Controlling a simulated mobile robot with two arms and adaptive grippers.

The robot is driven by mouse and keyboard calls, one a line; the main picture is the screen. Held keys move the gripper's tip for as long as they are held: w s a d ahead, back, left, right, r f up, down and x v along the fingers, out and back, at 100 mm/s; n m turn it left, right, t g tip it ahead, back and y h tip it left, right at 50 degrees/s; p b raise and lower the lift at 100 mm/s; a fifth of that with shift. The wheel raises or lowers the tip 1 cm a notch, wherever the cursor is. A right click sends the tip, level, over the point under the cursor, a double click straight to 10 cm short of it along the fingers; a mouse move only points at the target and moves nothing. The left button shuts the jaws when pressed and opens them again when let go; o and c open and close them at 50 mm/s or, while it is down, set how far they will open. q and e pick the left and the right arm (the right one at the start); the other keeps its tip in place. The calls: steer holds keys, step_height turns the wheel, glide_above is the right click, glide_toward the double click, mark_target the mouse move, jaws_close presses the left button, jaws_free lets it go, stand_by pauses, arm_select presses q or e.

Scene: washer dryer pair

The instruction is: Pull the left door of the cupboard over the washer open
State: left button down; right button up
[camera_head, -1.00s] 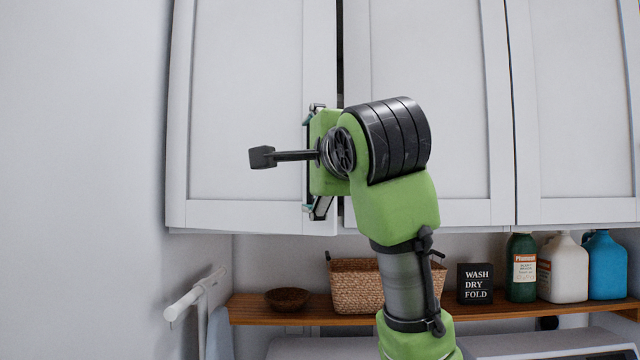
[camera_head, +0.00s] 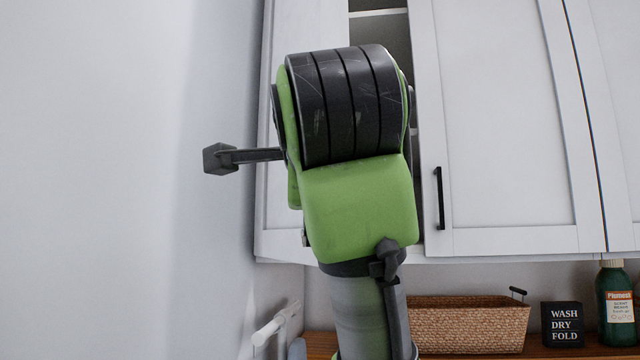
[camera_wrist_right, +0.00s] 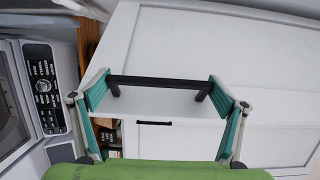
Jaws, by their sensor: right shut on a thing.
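The white left door (camera_head: 276,190) of the cupboard stands ajar, hinged at its left side. Shelves (camera_head: 384,32) inside the cupboard show in the gap to its right. In the right wrist view, the same door (camera_wrist_right: 185,45) carries a black bar handle (camera_wrist_right: 160,81). The teal-padded fingers of my right gripper (camera_wrist_right: 160,90) are at both ends of this handle and shut on it. In the head view, my right wrist and forearm hide the handle, the fingers and much of the door. My left gripper is in neither current view.
The neighbouring cupboard door (camera_head: 500,110) is shut, with a black handle (camera_head: 440,198). Below are a wicker basket (camera_head: 465,325), a black sign (camera_head: 562,324) and a green bottle (camera_head: 615,305). A white wall (camera_head: 120,150) is close on the left, with a white rail (camera_head: 275,325).

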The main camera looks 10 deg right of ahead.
steer(key=shift+a+f, duration=0.15)
steer(key=shift+a, duration=0.1)
steer(key=o, duration=1.4)
